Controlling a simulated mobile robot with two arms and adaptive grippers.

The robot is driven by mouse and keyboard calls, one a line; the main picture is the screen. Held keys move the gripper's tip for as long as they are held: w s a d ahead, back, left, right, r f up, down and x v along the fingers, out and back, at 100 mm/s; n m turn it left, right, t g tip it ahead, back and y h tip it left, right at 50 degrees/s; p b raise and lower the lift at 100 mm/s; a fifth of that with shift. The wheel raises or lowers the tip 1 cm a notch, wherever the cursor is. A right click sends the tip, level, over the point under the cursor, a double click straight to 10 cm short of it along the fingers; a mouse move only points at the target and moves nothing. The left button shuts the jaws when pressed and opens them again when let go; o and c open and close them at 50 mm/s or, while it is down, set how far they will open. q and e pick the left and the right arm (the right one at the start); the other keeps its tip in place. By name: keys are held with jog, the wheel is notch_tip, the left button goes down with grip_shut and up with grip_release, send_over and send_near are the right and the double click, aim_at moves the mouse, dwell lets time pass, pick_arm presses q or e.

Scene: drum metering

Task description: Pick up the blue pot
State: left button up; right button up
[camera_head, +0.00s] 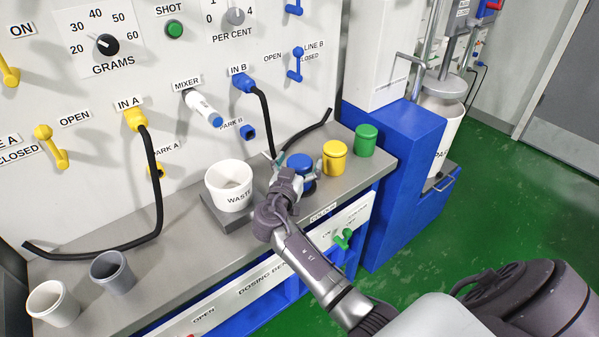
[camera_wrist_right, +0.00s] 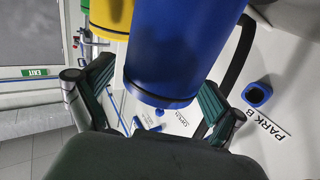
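The blue pot (camera_head: 300,162) stands on the grey bench top, partly hidden behind my right gripper (camera_head: 289,169). In the right wrist view the blue pot (camera_wrist_right: 180,45) fills the upper middle, between the two fingers of my right gripper (camera_wrist_right: 155,98). The fingers are spread on either side of the pot, with a visible gap at the left finger; contact on the right side is hard to tell. My left gripper is in neither view.
The yellow pot (camera_head: 334,158) and green pot (camera_head: 365,140) stand close to the right. The white waste cup (camera_head: 229,184) is just left on a grey plate. White (camera_head: 53,303) and grey (camera_head: 112,272) cups stand at far left. Black hoses hang from the panel behind.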

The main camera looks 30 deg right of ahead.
jog(key=c, duration=1.1)
jog(key=shift+c, duration=0.4)
jog(key=shift+r, duration=0.15)
